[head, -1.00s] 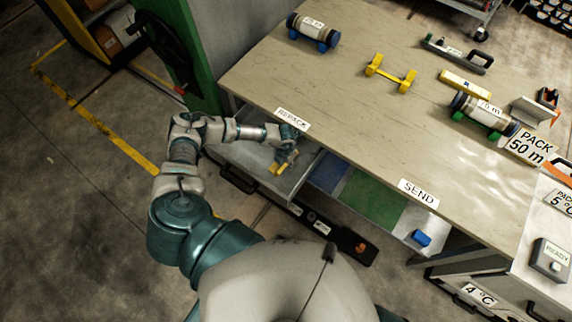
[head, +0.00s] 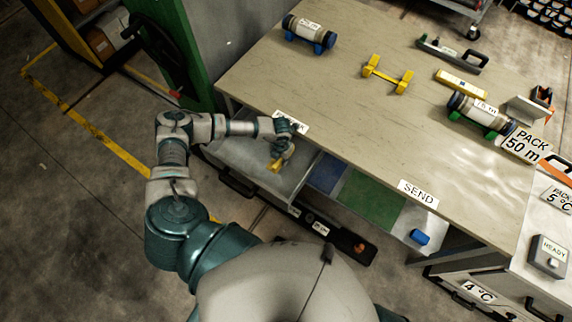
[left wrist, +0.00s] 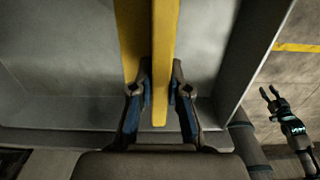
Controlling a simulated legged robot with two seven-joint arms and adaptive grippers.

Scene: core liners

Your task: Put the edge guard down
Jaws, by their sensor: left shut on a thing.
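The edge guard is a yellow angled strip; in the left wrist view (left wrist: 164,50) it runs up from between the fingers. My left gripper (left wrist: 161,95) is shut on its near end, with a finger pad on each side. In the head view the guard (head: 274,166) shows as a small yellow piece below the left gripper (head: 283,152), over the grey open drawer (head: 240,155) under the REPACK label. Whether the guard touches the drawer floor I cannot tell. My right gripper (left wrist: 270,92) shows at the right of the left wrist view, its fingers apart and empty.
The table (head: 330,95) above carries a blue-footed core (head: 309,32), a yellow stand (head: 387,75) and a green-footed core (head: 480,113). Blue and green compartments (head: 370,197) lie right of the drawer. The drawer's walls rise close around my gripper.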

